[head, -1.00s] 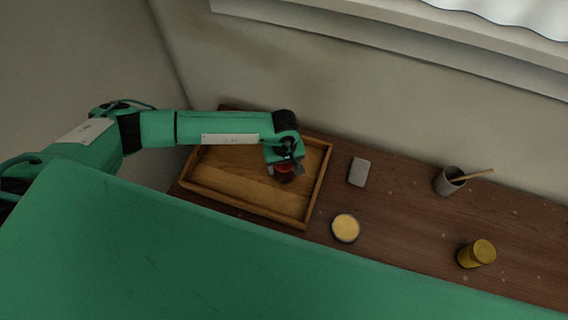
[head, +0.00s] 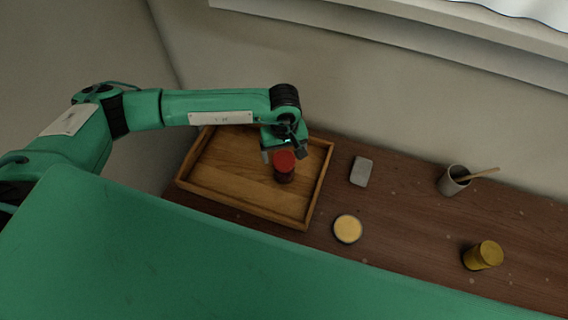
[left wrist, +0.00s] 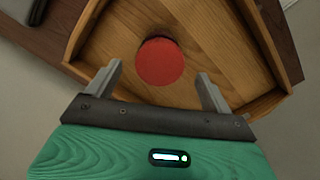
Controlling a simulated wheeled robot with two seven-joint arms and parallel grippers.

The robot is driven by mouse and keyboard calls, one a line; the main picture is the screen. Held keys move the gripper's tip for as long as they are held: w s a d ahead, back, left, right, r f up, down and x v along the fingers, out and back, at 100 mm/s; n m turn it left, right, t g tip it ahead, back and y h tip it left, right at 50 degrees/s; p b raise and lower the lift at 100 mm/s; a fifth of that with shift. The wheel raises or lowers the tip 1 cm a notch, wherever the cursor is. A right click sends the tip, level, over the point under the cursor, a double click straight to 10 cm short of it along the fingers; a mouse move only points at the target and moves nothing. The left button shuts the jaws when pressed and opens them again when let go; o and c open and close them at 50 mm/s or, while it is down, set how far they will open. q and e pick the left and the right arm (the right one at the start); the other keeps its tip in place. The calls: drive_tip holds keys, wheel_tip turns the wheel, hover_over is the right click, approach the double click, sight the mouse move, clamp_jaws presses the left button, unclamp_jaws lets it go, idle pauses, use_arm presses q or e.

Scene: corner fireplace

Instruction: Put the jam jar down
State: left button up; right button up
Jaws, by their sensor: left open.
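The jam jar (head: 285,167), dark with a red lid, stands upright in the wooden tray (head: 235,205), toward its right side. In the left wrist view the jar's red lid (left wrist: 160,61) shows beyond the fingertips, with the tray floor around it. My left gripper (head: 283,151) is just above and behind the jar in the head view. My right gripper is not in view.
Right of the tray on the dark wooden surface are a grey block (head: 361,171), a round yellow-topped dish (head: 347,229), a grey cup with a stick (head: 453,181) and a yellow jar (head: 483,255). A wall stands behind.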

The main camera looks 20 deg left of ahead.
use_arm(q)
drive_tip(key=shift+r+b, duration=0.7)
drive_tip(key=shift+r, duration=1.9)
